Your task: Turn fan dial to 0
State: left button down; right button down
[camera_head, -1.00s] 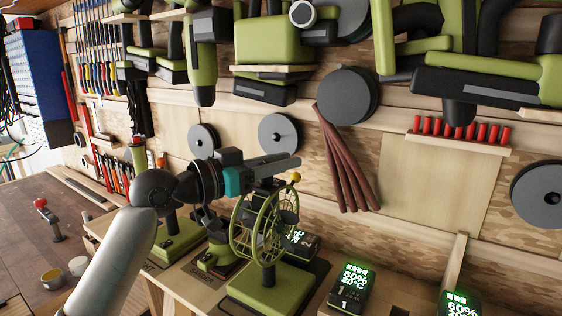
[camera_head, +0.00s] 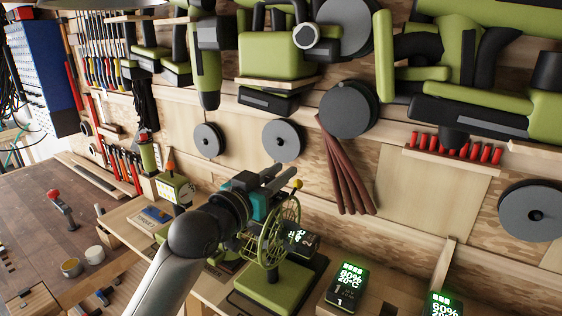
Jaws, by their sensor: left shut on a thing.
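The fan (camera_head: 265,240) has a round green wire cage on a green base (camera_head: 270,292) and stands on the wooden bench. A small yellow ball (camera_head: 297,184) shows at its upper right. My left gripper (camera_head: 284,178), with a teal body, is at the top of the cage, its fingers close beside the yellow ball. It is shut on part of the fan; which part is hard to see. The gripper and arm hide the fan's left side. I cannot make out a dial marking. My right gripper is not in view.
A small green device with an orange top (camera_head: 174,188) stands left of my arm. Lit battery packs (camera_head: 347,285) stand at the front right. Grey discs (camera_head: 283,140), brown strips (camera_head: 345,165) and green power tools (camera_head: 275,50) hang on the wall behind.

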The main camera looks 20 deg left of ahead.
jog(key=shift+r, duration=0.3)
pick_arm(q)
jog(key=c, duration=0.7)
grip_release()
